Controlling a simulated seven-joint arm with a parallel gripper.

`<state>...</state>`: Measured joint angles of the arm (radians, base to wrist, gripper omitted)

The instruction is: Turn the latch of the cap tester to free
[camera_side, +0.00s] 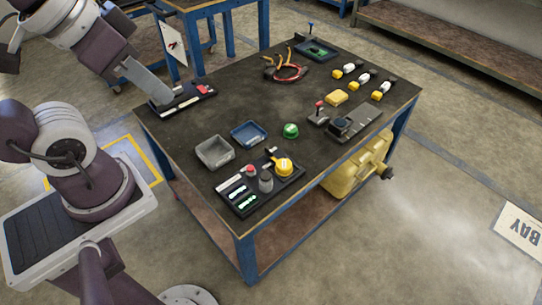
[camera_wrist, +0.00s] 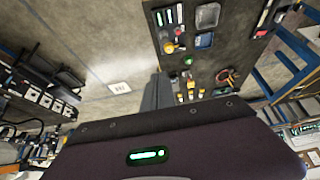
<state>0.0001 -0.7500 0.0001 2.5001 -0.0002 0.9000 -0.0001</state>
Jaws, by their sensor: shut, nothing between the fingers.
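The cap tester (camera_side: 250,197), as I take it, is a black panel near the table's front corner. It carries lit green displays, a red button (camera_side: 250,169), a grey cylinder (camera_side: 266,181) and a yellow round cap (camera_side: 284,167). A small light-tipped piece beside the cap may be the latch; its setting is too small to read. The panel also shows in the wrist view (camera_wrist: 165,20), at the top. My gripper (camera_side: 160,97) is shut and empty at the table's left corner, well away from the tester. Its grey fingers also show in the wrist view (camera_wrist: 157,82).
A black device with a red part (camera_side: 202,89) lies close by my gripper in the side view. A grey tray (camera_side: 215,152), blue tray (camera_side: 248,134) and green round piece (camera_side: 291,130) stand behind the tester. Red-handled pliers (camera_side: 290,73) lie farther back. The table's middle is mostly clear.

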